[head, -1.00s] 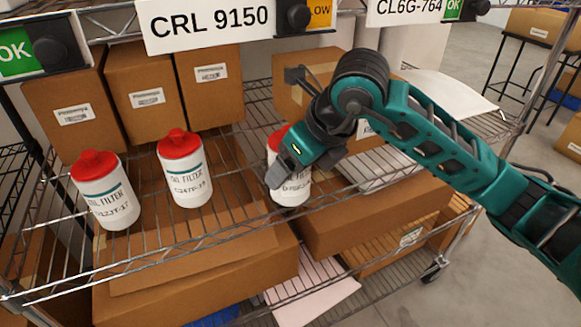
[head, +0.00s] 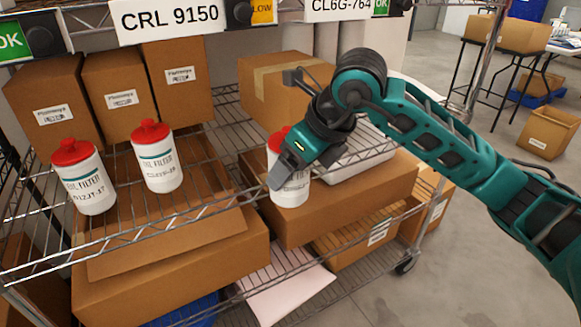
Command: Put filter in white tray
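My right gripper (head: 283,172) is shut around a white oil filter with a red cap (head: 290,188). It holds the filter upright at the front edge of the wire shelf. The gripper covers part of the filter's cap and upper side. Two similar filters stand on the shelf to the left, one farther left (head: 90,190) and one nearer the middle (head: 162,172). A shallow white tray-like object (head: 352,165) lies on the shelf behind my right arm and is partly hidden. My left gripper is not in view.
Cardboard boxes (head: 180,85) line the back of the shelf, and another box (head: 270,90) stands behind my gripper. Large boxes (head: 180,275) sit below. Open floor (head: 470,220) lies to the right.

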